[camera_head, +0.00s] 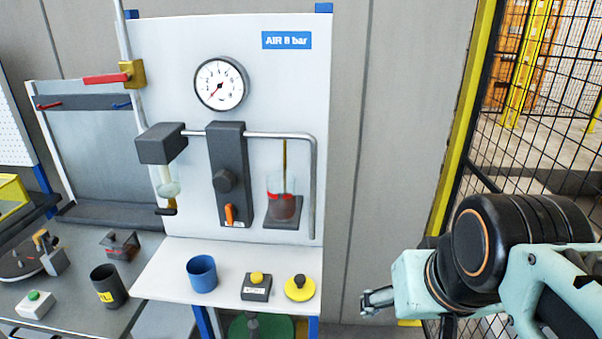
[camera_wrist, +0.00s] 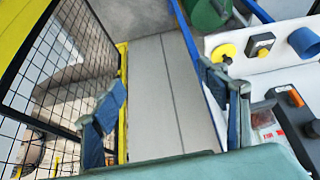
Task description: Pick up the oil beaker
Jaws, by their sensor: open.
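A dark grey beaker (camera_head: 108,286) with a yellow label stands upright on the grey bench at the lower left of the head view; the label is too small to read surely, so I cannot be certain it is the oil beaker. A plain blue beaker (camera_head: 202,273) stands on the white shelf; it also shows at the right edge of the wrist view (camera_wrist: 304,42). My gripper (camera_head: 376,300) is right of the shelf, well apart from both beakers. In the wrist view my gripper (camera_wrist: 165,108) has its fingers spread with nothing between them.
A mesh fence (camera_head: 535,140) stands on the right.

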